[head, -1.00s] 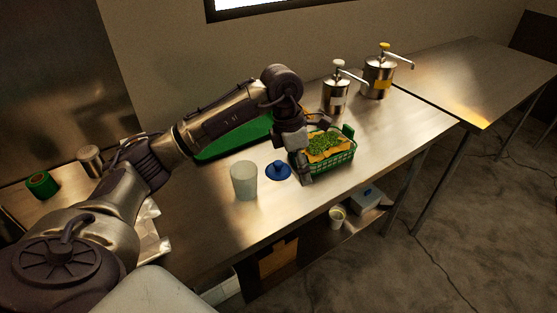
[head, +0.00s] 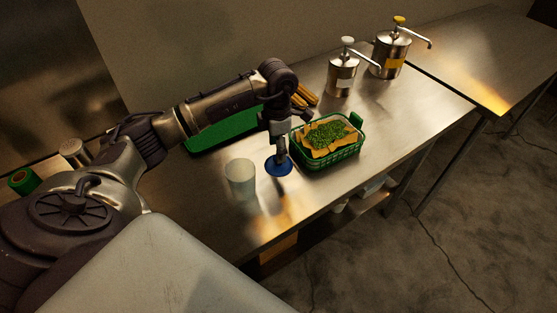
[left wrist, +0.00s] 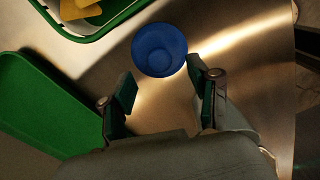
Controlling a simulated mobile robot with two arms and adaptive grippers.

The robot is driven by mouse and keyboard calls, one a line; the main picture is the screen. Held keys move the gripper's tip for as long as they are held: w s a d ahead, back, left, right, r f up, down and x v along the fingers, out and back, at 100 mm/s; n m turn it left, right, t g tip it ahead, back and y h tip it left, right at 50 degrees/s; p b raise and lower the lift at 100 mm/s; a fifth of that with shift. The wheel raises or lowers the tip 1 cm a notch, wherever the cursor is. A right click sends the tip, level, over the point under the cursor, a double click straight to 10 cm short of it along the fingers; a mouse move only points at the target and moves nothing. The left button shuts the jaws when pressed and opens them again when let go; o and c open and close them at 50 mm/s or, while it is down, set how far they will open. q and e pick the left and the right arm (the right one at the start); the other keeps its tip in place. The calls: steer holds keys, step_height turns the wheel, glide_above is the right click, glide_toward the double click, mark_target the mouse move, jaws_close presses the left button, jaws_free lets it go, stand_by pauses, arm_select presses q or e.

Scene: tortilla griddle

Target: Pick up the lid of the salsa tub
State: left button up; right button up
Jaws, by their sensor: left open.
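The blue lid (head: 271,170) lies flat on the steel table; my gripper covers part of it in the head view. It shows as a blue disc (left wrist: 159,50) in the left wrist view, just ahead of the fingertips. My left gripper (head: 282,158) points down over the lid. Its fingers (left wrist: 162,84) are apart with nothing between them. I cannot tell whether they touch the lid. A pale, translucent tub (head: 240,178) stands upright left of the lid. My right gripper is not in view.
A green basket (head: 343,160) of chips with green topping stands right of the lid. A green board (head: 215,133) lies behind. Two metal pump dispensers (head: 342,76) (head: 388,54) stand at the back right. The table's front edge is close to the lid.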

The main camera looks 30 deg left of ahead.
arm_select(q)
step_height(320, 180, down, 3)
steer(key=shift+s+f+p, duration=0.1)
steer(key=shift+f+p, duration=0.1)
steer(key=shift+p, duration=0.7)
steer(key=shift+f, duration=0.6)
steer(key=c, duration=0.8)
steer(key=shift+c, duration=0.7)
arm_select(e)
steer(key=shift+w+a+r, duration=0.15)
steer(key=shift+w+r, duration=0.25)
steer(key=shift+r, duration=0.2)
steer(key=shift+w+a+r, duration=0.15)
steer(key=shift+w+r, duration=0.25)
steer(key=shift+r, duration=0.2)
